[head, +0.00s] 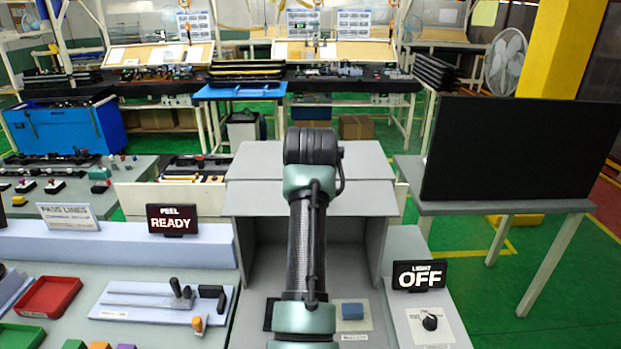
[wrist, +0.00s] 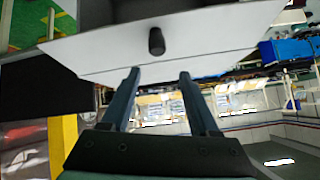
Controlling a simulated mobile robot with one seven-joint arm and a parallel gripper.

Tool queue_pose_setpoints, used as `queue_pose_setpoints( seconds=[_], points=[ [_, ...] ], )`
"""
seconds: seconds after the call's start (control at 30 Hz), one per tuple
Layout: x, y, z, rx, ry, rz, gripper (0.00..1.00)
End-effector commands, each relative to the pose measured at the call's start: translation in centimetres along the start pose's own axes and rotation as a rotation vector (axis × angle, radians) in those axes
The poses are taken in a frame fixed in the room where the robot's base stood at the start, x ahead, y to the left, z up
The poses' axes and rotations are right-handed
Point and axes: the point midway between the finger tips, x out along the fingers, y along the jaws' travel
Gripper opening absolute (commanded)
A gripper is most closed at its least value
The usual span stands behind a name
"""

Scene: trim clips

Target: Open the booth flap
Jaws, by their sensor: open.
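The grey booth (head: 378,240) stands in the middle of the head view, with my arm reaching over it. Its flap (head: 365,198) is the light grey panel along the upper front, above the booth's open front. In the wrist view the flap (wrist: 220,35) is a pale panel with a dark knob (wrist: 156,41). My gripper (wrist: 158,73) is open and empty. In the wrist view its two fingers point towards the panel, one to each side of the knob's line, with the knob beyond the tips. In the head view my arm hides the knob and the fingers.
A black screen (head: 515,150) stands on a table at the right. An OFF sign (head: 419,275) and a dark dial (head: 429,322) are right of the booth. A READY sign (head: 172,220), a red tray (head: 48,297) and a tool plate (head: 135,300) are at the left.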

Motion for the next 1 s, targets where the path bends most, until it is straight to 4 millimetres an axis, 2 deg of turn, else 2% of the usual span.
queue_pose_setpoints(
  seconds=[0.3,0.5,0.87,1.0],
  points=[
    [-5.1,0.0,0.1,0.000,0.006,-0.002,0.61],
    [-7.5,0.0,0.1,-0.001,0.003,-0.002,0.61],
    [-8.2,0.0,0.0,0.000,0.000,-0.001,0.61],
    [-8.4,0.0,-0.2,-0.004,0.024,-0.006,0.40]
  ],
)
